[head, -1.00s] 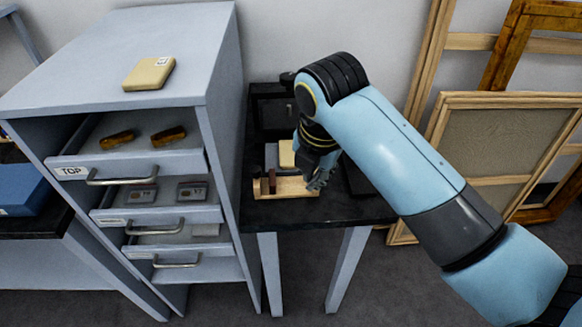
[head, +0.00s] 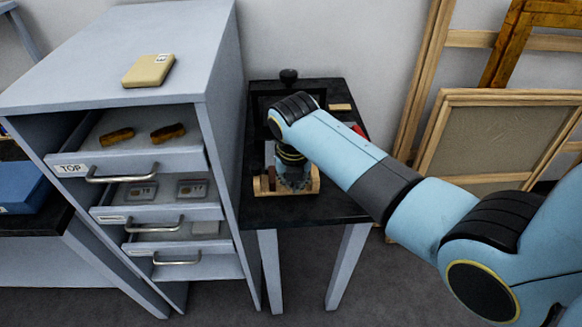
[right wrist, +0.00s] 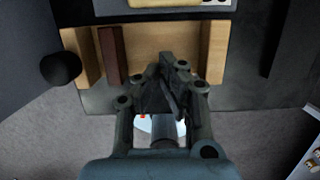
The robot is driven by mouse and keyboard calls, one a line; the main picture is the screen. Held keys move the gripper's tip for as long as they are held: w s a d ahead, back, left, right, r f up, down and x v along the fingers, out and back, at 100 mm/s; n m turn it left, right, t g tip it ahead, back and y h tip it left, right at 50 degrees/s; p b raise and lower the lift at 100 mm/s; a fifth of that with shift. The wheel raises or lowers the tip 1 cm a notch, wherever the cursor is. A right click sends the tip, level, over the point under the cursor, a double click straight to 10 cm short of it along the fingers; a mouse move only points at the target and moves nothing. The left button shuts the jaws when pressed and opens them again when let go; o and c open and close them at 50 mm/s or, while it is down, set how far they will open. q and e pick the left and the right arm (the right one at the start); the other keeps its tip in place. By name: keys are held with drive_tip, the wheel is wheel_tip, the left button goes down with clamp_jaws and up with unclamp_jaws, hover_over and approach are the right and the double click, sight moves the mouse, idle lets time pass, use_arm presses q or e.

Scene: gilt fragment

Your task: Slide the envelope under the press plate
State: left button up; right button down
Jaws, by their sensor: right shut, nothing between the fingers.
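In the head view, a black press-like device with a round knob (head: 288,76) stands at the back of the small dark table; my right arm hides most of it, including any plate. A cream, flat, labelled packet (head: 148,70) lies on the cabinet top; I cannot tell if it is the envelope. In the right wrist view, the edge of a tan labelled piece (right wrist: 165,4) shows on a pale grey plate (right wrist: 108,7), cut off by the top edge. My right gripper (head: 296,186) is shut and empty, over the wooden rack (right wrist: 150,50). My left gripper is out of view.
The rack holds a dark red-brown block (right wrist: 110,55) left of my fingers. The grey cabinet (head: 222,130) stands close left of the table, its drawers partly open (head: 120,172). Wooden frames (head: 490,135) lean on the wall at right. The table's front right (head: 340,208) is clear.

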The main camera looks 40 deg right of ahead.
drive_tip(key=w, duration=0.1)
drive_tip(key=w+d, duration=0.1)
drive_tip(key=w, duration=0.1)
drive_tip(key=shift+d+r, duration=0.25)
drive_tip(key=shift+d, duration=0.15)
drive_tip(key=w+d+b, duration=0.1)
drive_tip(key=w, duration=0.1)
drive_tip(key=w+d+b, duration=0.1)
drive_tip(key=w, duration=0.1)
drive_tip(key=w+d+b, duration=0.1)
drive_tip(key=w+d, duration=0.1)
drive_tip(key=shift+w+f, duration=0.2)
drive_tip(key=shift+w+r, duration=0.1)
drive_tip(key=shift+w, duration=0.1)
drive_tip(key=shift+r, duration=0.15)
drive_tip(key=shift+s, duration=0.1)
